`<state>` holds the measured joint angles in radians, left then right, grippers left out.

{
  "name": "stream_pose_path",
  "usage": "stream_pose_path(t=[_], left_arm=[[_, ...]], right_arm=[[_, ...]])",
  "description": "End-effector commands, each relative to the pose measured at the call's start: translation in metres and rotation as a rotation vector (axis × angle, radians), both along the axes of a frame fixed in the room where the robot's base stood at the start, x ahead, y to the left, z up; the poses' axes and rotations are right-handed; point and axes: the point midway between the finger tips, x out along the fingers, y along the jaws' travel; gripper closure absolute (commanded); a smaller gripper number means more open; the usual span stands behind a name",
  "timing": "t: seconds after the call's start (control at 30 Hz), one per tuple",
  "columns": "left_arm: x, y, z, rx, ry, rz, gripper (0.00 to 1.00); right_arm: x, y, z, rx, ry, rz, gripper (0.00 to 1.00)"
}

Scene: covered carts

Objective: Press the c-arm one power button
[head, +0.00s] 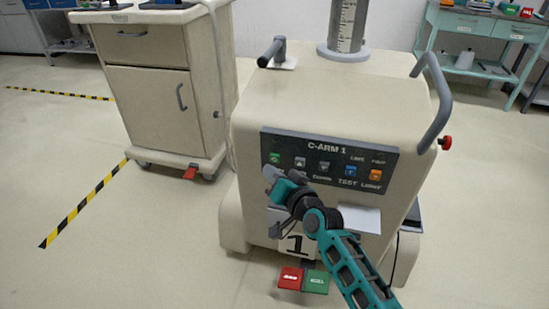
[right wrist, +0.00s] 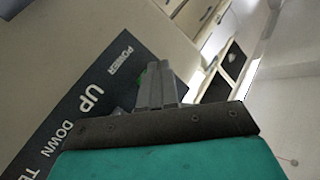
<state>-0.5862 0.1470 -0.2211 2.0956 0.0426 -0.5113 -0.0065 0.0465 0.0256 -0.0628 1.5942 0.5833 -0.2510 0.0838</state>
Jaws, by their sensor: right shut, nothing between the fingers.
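The C-arm 1 unit (head: 330,95) is a cream cabinet with a dark control panel (head: 322,148) headed "C-ARM 1". The green power button (head: 275,157) is at the panel's left end. I cannot tell whether the tips touch the button or panel. My left gripper is not in view.
More buttons, including up (head: 300,162), down (head: 324,167), blue (head: 350,171) and orange (head: 376,175) ones, lie to the right. Red (head: 290,278) and green (head: 316,281) pedals are on the floor. A handle (head: 436,100) stands at right; a cream cart (head: 150,100) is at left.

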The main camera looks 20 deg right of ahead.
Motion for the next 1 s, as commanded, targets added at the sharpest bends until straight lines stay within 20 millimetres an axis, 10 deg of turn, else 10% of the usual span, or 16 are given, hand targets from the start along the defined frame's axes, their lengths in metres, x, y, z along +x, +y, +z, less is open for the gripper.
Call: stream_pose_path(t=[1.0], left_arm=[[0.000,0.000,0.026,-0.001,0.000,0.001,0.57]], right_arm=[[-0.042,0.027,0.000,-0.006,0.003,0.002,1.00]])
